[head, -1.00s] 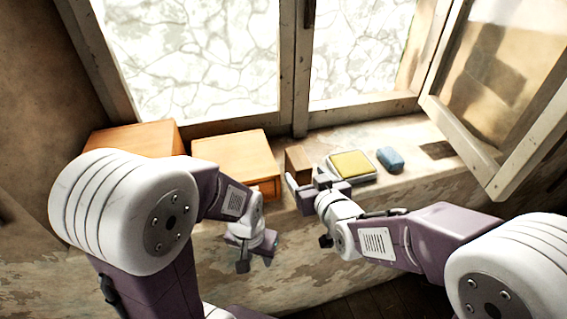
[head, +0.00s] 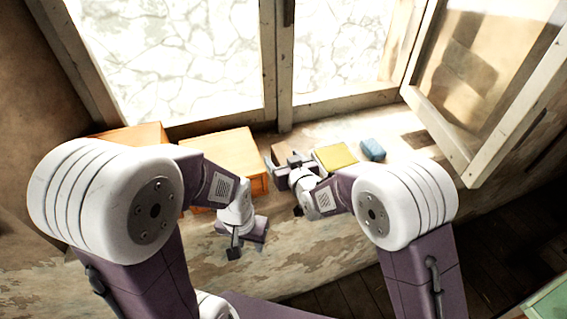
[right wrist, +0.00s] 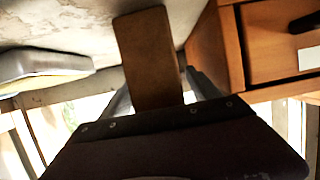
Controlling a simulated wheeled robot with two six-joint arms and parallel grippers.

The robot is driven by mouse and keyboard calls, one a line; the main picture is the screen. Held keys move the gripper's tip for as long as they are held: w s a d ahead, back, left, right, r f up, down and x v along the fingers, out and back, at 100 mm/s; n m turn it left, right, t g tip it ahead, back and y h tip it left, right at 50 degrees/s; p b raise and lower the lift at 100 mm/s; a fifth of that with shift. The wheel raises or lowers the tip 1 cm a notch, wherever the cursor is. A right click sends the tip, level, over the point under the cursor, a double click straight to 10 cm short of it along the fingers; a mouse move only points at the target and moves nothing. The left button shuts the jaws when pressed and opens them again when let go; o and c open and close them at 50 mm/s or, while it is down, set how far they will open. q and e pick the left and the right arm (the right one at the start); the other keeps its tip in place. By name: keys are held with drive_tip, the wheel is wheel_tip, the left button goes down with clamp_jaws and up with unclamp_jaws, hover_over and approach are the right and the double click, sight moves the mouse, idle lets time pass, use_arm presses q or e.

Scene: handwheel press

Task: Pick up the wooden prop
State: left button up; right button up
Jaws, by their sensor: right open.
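The wooden prop, a plain brown block, stands on the window sill; its top (head: 285,147) shows in the head view behind my right gripper. My right gripper (head: 284,164) is open at the prop, one finger on either side. In the right wrist view the prop (right wrist: 150,55) reaches in between the two grey fingers (right wrist: 161,90). Its near end is hidden by the gripper body, and I cannot tell whether a finger touches it. My left gripper (head: 246,246) hangs low in front of the wall below the sill, away from the prop; its jaw opening is unclear.
An orange wooden drawer box (head: 222,157) stands close left of the prop, with another box (head: 130,136) farther left. A yellow pad (head: 337,156) in a tray and a blue block (head: 373,149) lie to the right. An open window casement (head: 462,147) juts in at right.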

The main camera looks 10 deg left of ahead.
sight(279, 144)
drive_tip(key=shift+s, duration=0.1)
drive_tip(key=c, duration=0.5)
drive_tip(key=shift+d, duration=0.1)
clamp_jaws()
drive_tip(key=shift+r, duration=0.1)
drive_tip(key=shift+r, duration=0.5)
wheel_tip(279, 144, up, 3)
drive_tip(key=shift+f+b, duration=0.1)
drive_tip(key=shift+b, duration=0.65)
drive_tip(key=w+d+r+p, duration=0.1)
drive_tip(key=w+d+r, duration=0.4)
drive_tip(key=d, duration=0.5)
wheel_tip(279, 144, up, 2)
drive_tip(key=shift+w+d+r, duration=0.1)
drive_tip(key=shift+w+d, duration=0.05)
drive_tip(key=shift+d, duration=0.05)
